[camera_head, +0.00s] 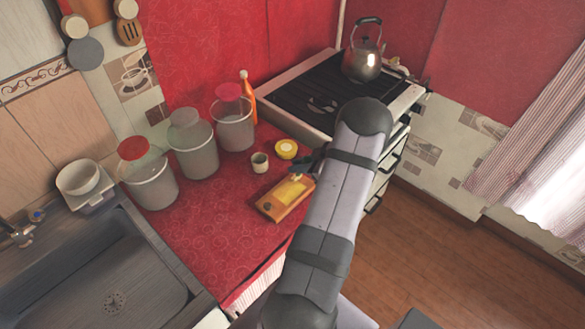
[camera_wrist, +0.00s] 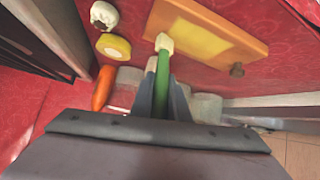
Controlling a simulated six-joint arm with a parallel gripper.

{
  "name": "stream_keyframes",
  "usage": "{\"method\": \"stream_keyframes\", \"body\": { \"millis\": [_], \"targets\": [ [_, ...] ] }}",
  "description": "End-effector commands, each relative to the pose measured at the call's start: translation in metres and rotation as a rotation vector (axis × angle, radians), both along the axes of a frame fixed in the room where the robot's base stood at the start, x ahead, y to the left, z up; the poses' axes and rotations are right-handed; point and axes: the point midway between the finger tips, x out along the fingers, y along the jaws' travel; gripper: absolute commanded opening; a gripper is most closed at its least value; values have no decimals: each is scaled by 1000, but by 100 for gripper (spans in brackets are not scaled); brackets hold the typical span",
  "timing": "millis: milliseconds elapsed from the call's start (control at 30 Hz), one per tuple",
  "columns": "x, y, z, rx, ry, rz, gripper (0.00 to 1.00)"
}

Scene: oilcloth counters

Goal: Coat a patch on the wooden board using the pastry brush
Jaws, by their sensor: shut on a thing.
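The wooden board (camera_head: 272,209) lies on the red counter, left of my arm in the head view. A yellow patch (camera_head: 289,191) covers part of its top. In the wrist view the board (camera_wrist: 250,47) shows the yellow patch (camera_wrist: 200,40) too. My gripper (camera_wrist: 163,100) is shut on the green handle of the pastry brush (camera_wrist: 162,75). The brush's pale head (camera_wrist: 164,43) is over the edge of the yellow patch; I cannot tell whether it touches. In the head view my gripper (camera_head: 306,166) is small and dark beside the board, and the brush is not clear there.
A yellow round dish (camera_head: 286,149) and a small pale cup (camera_head: 260,162) stand close behind the board. Several lidded canisters (camera_head: 193,148) line the wall. An orange bottle (camera_head: 248,97) stands by the stove (camera_head: 300,112). The sink (camera_head: 110,285) is at left; the front-left counter is clear.

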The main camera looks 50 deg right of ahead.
Motion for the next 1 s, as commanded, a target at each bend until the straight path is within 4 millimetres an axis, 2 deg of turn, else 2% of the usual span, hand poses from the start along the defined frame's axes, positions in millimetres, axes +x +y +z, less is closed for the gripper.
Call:
{"method": "stream_keyframes", "body": {
  "millis": [167,267,800,1000],
  "targets": [
    [-1,-17,1,-3,2,-1,0],
    [0,-15,23,-5,1,0,0],
    [0,-14,70,-1,2,0,0],
    [0,-14,80,-1,2,0,0]
  ]
}}
